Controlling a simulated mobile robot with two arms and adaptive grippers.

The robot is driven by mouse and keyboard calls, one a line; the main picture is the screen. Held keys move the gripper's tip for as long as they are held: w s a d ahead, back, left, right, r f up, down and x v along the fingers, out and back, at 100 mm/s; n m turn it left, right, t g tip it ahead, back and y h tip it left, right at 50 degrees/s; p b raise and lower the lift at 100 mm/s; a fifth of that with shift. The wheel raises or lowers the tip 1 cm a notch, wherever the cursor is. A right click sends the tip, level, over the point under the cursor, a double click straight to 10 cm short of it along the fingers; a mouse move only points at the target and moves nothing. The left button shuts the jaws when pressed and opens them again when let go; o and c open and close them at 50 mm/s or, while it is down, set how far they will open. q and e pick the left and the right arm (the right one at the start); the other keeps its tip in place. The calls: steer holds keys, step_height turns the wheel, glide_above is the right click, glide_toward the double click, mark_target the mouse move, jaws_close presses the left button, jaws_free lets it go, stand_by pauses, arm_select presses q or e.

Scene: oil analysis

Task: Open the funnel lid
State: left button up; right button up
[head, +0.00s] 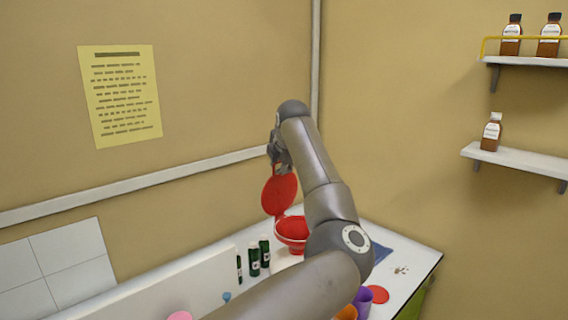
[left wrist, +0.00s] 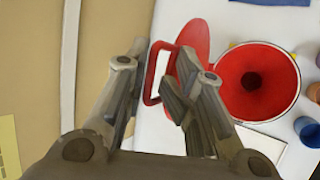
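The red lid (head: 279,194) is raised and stands steeply tilted at the funnel's far-left side, leaving the mouth uncovered. In the left wrist view the lid (left wrist: 196,38) shows nearly edge-on, with its red loop handle (left wrist: 151,75) towards my fingers. My left gripper (head: 278,154) is at the lid's upper edge. Its fingers are apart, with part of the handle in the gap; the right finger covers some of it. My right gripper is out of view.
Dark green bottles (head: 264,250) stand left of the funnel. Wall shelves (head: 520,160) with brown bottles hang at right.

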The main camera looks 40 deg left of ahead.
arm_select(q)
steer(key=shift+s+f, duration=0.15)
steer(key=shift+f, duration=0.1)
steer(key=v, duration=1.2)
steer(key=shift+w, duration=0.2)
steer(key=shift+s+r, duration=0.1)
steer(key=shift+r, duration=0.15)
steer(key=shift+f, duration=0.15)
